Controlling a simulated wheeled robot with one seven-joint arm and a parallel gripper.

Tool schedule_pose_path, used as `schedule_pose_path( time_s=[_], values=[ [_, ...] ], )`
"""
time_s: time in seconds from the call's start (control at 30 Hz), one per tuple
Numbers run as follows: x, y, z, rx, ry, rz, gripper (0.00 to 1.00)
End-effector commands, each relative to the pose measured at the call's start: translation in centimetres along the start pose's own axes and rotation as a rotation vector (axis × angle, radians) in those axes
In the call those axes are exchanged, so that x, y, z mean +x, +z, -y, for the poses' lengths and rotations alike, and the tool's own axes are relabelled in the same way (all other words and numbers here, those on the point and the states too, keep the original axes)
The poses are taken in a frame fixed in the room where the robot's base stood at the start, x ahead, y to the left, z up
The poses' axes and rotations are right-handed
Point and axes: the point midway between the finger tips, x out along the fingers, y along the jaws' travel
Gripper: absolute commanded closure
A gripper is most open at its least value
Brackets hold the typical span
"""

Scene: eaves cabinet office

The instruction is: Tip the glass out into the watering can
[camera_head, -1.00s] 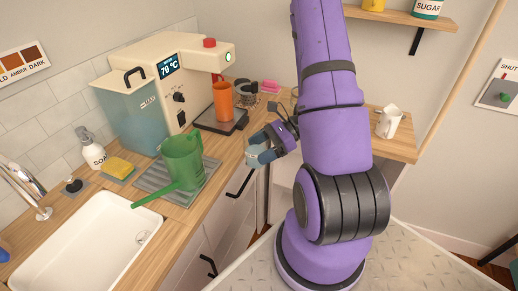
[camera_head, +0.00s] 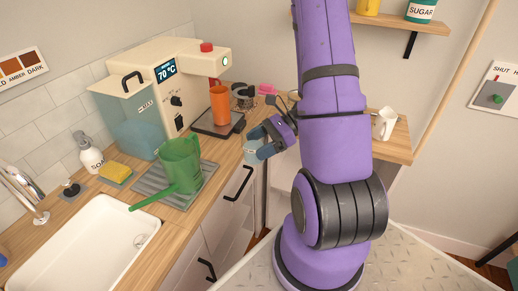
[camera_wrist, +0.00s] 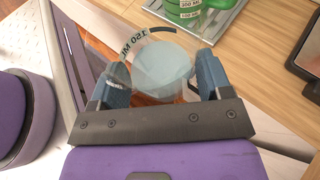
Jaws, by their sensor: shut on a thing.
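The clear glass (camera_head: 251,145) is held in my gripper (camera_head: 265,143), over the front edge of the wooden counter and to the right of the watering can. In the wrist view the glass (camera_wrist: 160,42) sits between the two blue fingers of my gripper (camera_wrist: 163,75), with a "150 ML" mark on its wall and a pale bluish fill inside. The green watering can (camera_head: 181,158) stands upright on a grey ribbed mat, its spout pointing to the lower left toward the sink. Part of it also shows at the top of the wrist view (camera_wrist: 207,20).
The coffee machine (camera_head: 170,85) stands behind, with an orange cup (camera_head: 220,106) on its drip tray. The sink (camera_head: 85,245), soap bottle (camera_head: 91,156) and sponge (camera_head: 115,173) are to the left. A white jug (camera_head: 386,123) stands right of my arm.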

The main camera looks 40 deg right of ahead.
Motion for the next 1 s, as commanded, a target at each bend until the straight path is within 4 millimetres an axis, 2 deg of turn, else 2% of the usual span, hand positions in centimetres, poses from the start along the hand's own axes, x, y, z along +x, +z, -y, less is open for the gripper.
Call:
schedule_pose_path(
  time_s=[1.0],
  values=[
    [-2.7, 6.4, 0.0, -0.003, -0.001, -0.001, 0.62]
  ],
)
